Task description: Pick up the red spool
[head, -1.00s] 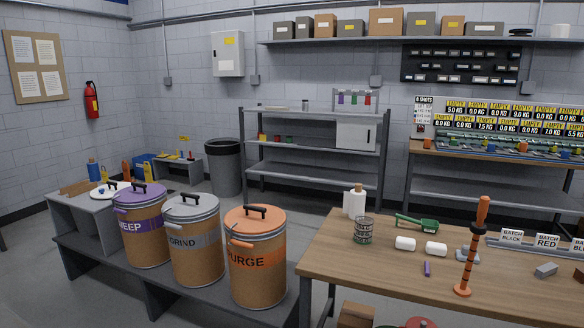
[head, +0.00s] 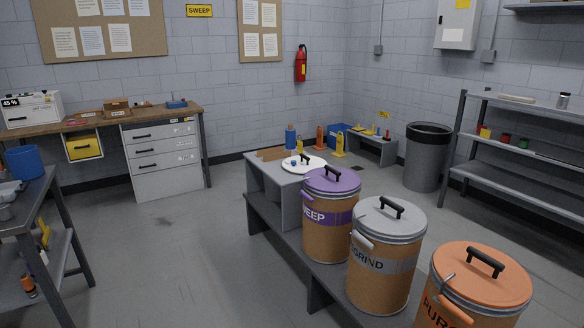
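No object is clearly recognisable as the red spool. A small red item (head: 505,139) sits on the middle level of the grey shelf rack (head: 545,155) at the right, between a yellow item (head: 485,132) and a green item (head: 523,143). It is too small for me to tell whether it is a spool. A small red object (head: 387,135) also stands on the low grey bench by the back wall. Neither of my grippers is in view.
Purple-lidded (head: 332,181), grey-lidded (head: 390,217) and orange-lidded (head: 482,270) drums stand on a low bench at front right. A dark bin (head: 427,155) stands near the rack. A desk (head: 165,122) is at back left, a metal table (head: 35,200) at left. The floor (head: 170,240) between is clear.

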